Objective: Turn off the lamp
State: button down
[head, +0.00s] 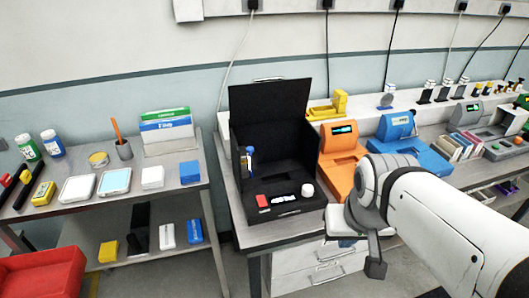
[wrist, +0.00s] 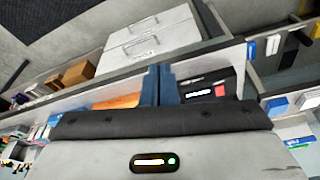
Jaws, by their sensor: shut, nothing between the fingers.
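I cannot make out a thing that is surely the lamp. An open black box (head: 267,116) with a raised lid stands on the bench. Its front panel holds a red block or switch (head: 262,200), a black-and-white strip (head: 285,198) and a round white knob (head: 308,190). A blue-and-white part stands at its inner left. The red part also shows in the wrist view (wrist: 220,91). My gripper (wrist: 161,84) is shut and empty, its blue-grey fingers together. In the head view my arm is right of the box, with the gripper mostly hidden, apart from the panel.
An orange device (head: 341,160) and a blue device (head: 398,135) stand right of the box. White drawers (head: 315,268) are under the bench. A side table (head: 85,212) at left holds bottles, trays and small boxes. A red bin (head: 45,275) sits at the lower left.

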jog(key=shift+s+a, duration=0.1)
jog(key=shift+s, duration=0.05)
jog(key=n+y+b, duration=0.1)
jog(key=n+b, duration=0.2)
jog(key=b, duration=0.2)
send_over(260, 197)
jog(key=s+d, duration=0.1)
jog(key=s, duration=0.4)
jog(key=shift+w+d+f+t, duration=0.15)
jog(key=shift+f+t, duration=0.25)
jog(key=x, duration=1.4)
jog(key=shift+s+d+f+p, duration=0.1)
jog(key=shift+s+p, duration=0.2)
jog(key=shift+s, duration=0.15)
